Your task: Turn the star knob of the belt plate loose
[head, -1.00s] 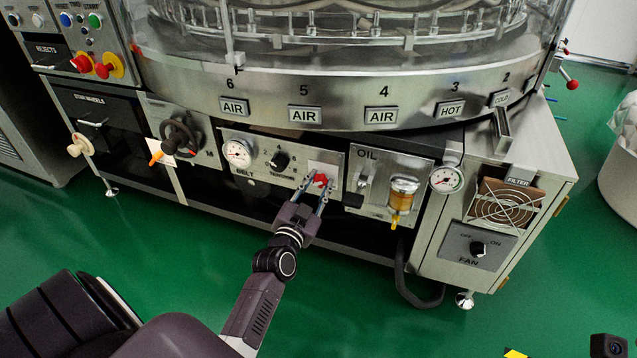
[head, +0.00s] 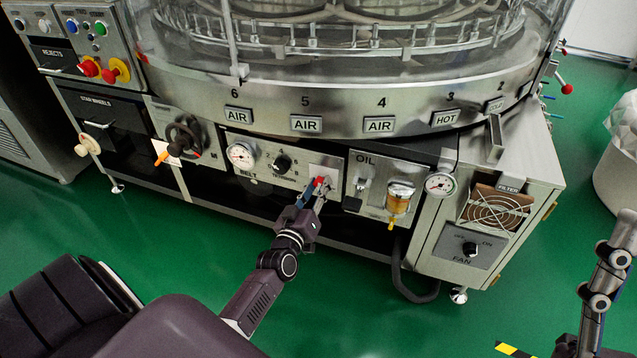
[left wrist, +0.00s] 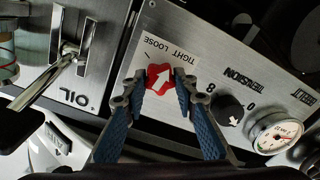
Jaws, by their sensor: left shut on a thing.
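The red star knob (head: 321,182) sits at the right end of the belt plate (head: 258,180). My left gripper (head: 318,190) is shut on it, with its fingers on either side. In the left wrist view the knob (left wrist: 158,77) lies between the two blue-padded fingers (left wrist: 157,82). A white arrow on the knob points up and slightly right, towards the printed words TIGHT and LOOSE. I cannot tell which word it meets. Part of my right gripper (head: 612,268) shows at the right edge, away from the machine; its jaw state is unclear.
The belt gauge (head: 240,155) and dark numbered dial (head: 283,163) are left of the knob. The oil panel (head: 362,200) with its lever and amber cup (head: 399,197) is to the right. A handwheel (head: 183,140) stands further left.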

